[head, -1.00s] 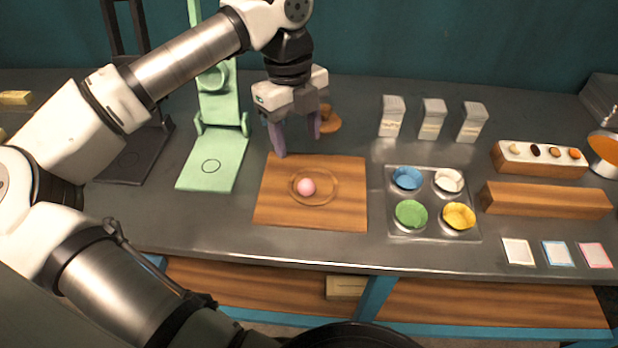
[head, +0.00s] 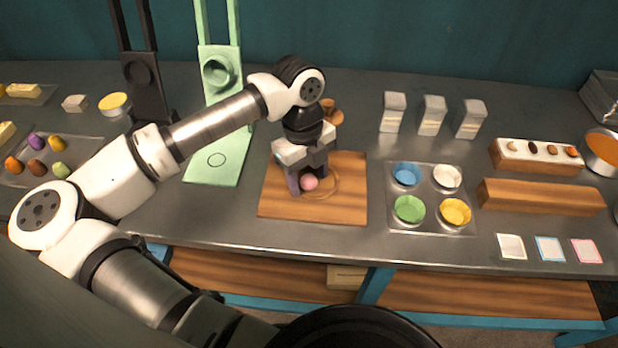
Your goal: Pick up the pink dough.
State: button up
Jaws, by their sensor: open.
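The pink dough (head: 310,183) is a small ball on the wooden board (head: 345,208), over the left part of the board's engraved circle. My gripper (head: 306,186) is lowered over the board, with its purple-grey fingers pointing down around the dough. One finger shows at the dough's left, and the other is partly hidden behind it. The gripper is open. I cannot tell whether either finger touches the dough.
A metal tray with colored cups (head: 432,226) stands right of the board. A green press (head: 222,150) and a dark press (head: 148,95) stand to the left. Three small cartons (head: 433,117) and a small brown wooden object (head: 331,112) are behind. A wooden block (head: 540,197) lies at right.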

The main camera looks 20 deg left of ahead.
aim_at(309, 176)
jog(key=shift+c, duration=0.4)
jog(key=c, duration=1)
jog(key=shift+o, duration=0.2)
jog(key=shift+r, duration=0.1)
notch_tip(309, 176, up, 20)
jog(key=b, duration=0.3)
